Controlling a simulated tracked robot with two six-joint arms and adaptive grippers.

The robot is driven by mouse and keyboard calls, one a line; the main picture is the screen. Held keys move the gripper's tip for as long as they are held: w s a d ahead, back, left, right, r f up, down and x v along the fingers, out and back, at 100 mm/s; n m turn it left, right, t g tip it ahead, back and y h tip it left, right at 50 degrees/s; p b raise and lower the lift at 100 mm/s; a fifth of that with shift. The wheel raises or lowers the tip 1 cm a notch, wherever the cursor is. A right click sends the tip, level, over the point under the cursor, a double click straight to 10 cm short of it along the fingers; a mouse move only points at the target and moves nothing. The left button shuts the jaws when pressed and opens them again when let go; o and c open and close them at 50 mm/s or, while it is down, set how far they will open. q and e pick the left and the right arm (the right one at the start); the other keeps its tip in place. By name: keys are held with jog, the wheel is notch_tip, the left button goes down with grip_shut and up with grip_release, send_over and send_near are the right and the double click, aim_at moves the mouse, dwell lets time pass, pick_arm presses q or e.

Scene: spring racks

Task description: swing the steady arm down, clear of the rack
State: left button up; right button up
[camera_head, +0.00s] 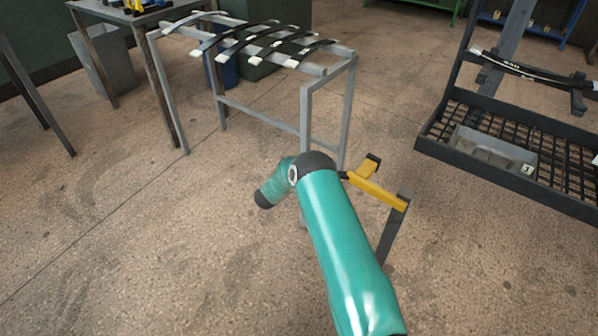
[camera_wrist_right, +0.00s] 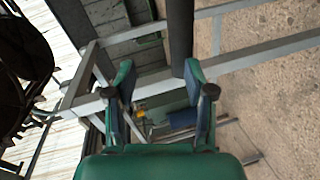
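The steady arm appears to be the yellow bar (camera_head: 378,192) on a dark upright post (camera_head: 391,235). It points left toward the near leg of the grey spring rack (camera_head: 326,85), with a short yellow fork at its end. Whether it touches the rack is hidden behind my teal right arm. Several dark leaf springs with white ends (camera_head: 262,44) lie across the rack top. In the right wrist view, my right gripper (camera_wrist_right: 164,76) has its fingers apart. A dark bar (camera_wrist_right: 180,35) runs down behind or between them; I cannot tell which. My left gripper is not in view.
A dark mesh-floored stand (camera_head: 510,135) with a grey tray (camera_head: 493,150) marked 1 stands at the right. A workbench (camera_head: 130,10) and bins (camera_head: 103,62) stand at the back left. The concrete floor at the front left is clear.

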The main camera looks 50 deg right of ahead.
jog(key=a+r, duration=0.1)
jog(key=a, duration=0.6)
jog(key=shift+a, duration=0.25)
jog(key=shift+r, duration=0.1)
